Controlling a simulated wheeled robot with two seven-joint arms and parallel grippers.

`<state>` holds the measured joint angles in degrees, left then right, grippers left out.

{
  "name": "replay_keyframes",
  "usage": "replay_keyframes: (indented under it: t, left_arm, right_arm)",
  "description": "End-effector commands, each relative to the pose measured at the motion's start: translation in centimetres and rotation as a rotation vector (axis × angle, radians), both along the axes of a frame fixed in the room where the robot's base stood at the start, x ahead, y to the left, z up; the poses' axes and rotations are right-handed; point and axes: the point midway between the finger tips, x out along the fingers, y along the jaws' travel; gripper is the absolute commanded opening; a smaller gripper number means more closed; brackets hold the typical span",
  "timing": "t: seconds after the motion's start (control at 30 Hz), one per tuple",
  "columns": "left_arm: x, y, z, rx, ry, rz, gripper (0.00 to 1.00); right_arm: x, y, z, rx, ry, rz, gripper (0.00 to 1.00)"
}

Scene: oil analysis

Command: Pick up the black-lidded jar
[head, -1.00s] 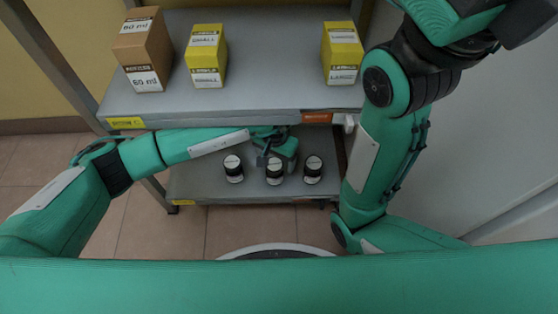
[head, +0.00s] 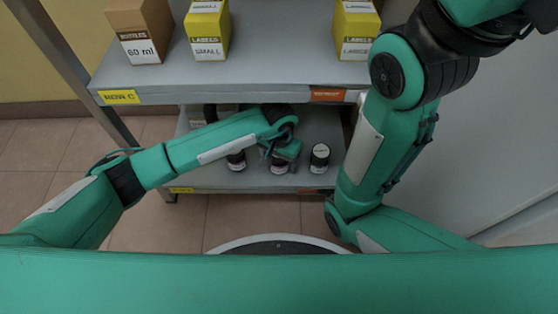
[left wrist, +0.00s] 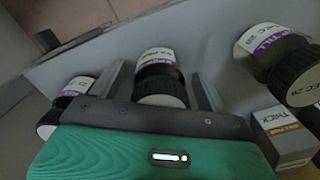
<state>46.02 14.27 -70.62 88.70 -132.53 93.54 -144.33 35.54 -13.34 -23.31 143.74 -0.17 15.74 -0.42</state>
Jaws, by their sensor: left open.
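Three dark jars with black lids stand in a row on the lower shelf (head: 215,181): a left jar (head: 236,161), a middle jar (head: 279,168) and a right jar (head: 320,157). My left gripper (left wrist: 160,82) is open, its two fingers on either side of the middle jar, which also shows in the left wrist view (left wrist: 159,62) with a white and purple label. I cannot tell whether the fingers touch it. In the head view my left wrist partly hides the middle jar. My right gripper is not in view.
The upper shelf (head: 255,82) overhangs the lower one and holds a brown box (head: 140,30) and two yellow boxes, one left (head: 207,30) and one right (head: 357,30). A small box labelled thick (left wrist: 285,135) is close by in the left wrist view.

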Motion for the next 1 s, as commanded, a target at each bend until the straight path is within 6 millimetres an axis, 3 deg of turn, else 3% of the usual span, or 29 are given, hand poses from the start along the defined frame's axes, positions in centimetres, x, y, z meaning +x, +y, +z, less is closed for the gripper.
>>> replay_keyframes:
  t: [0.07,0.33,0.67,1.0]
  left_arm:
    - [0.0,0.0,0.1,0.0,0.0,0.0,0.77]
    - [0.0,0.0,0.1,0.0,0.0,0.0,0.24]
    - [0.0,0.0,0.4,0.0,0.0,0.0,0.24]
    - [0.0,0.0,3.0,0.0,-0.001,-0.001,0.24]
  right_arm:
    - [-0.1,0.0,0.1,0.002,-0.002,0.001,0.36]
    - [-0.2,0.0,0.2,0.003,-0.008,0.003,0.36]
    - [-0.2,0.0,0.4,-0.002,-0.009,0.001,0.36]
    - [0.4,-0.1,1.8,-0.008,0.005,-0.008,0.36]
